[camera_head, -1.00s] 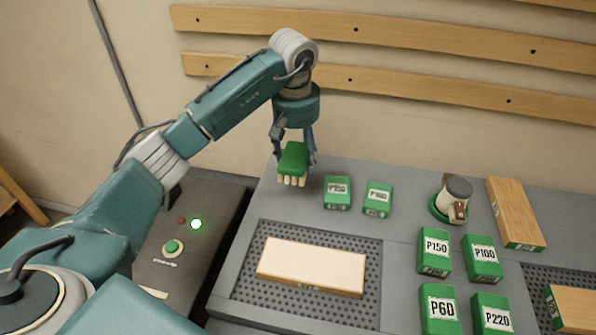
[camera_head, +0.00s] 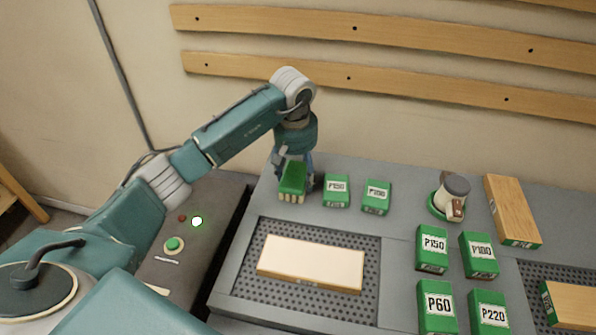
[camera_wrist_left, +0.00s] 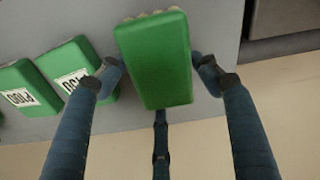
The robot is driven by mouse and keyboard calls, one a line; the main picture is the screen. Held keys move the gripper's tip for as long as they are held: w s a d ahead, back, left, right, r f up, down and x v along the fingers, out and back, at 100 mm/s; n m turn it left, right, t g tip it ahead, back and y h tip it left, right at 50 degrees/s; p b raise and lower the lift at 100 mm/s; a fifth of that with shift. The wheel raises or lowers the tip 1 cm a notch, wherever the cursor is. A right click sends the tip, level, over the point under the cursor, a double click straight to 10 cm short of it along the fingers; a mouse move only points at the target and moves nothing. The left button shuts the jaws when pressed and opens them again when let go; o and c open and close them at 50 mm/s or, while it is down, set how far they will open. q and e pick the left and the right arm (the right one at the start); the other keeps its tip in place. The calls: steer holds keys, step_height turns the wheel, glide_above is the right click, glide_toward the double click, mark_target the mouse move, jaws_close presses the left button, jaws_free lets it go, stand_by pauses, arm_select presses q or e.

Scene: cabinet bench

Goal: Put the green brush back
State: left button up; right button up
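The green brush (camera_head: 292,179), a green block with pale bristles underneath, is at the back left corner of the grey bench in the head view. It also fills the middle of the left wrist view (camera_wrist_left: 155,60). My left gripper (camera_head: 294,172) points down over it, with fingertips against both sides of it and a third finger behind. The bristles are at or very near the bench top; I cannot tell if they touch. My right gripper is not in view.
Two green abrasive blocks (camera_head: 336,190) (camera_head: 377,197) stand right of the brush, the nearer one close by. A pale wooden board (camera_head: 312,265) lies on the perforated mat (camera_head: 250,285). More labelled green blocks (camera_head: 432,248), a sander-like tool (camera_head: 452,196) and a wooden block (camera_head: 511,210) are further right.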

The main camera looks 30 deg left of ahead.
mark_target(296, 174)
arm_select(q)
steer(key=shift+o, duration=1.1)
steer(key=shift+r, duration=0.6)
step_height(296, 174, up, 11)
steer(key=s+b, duration=0.1)
steer(key=shift+s+b, duration=0.3)
steer(key=shift+s, duration=0.05)
steer(key=shift+d+f, duration=0.1)
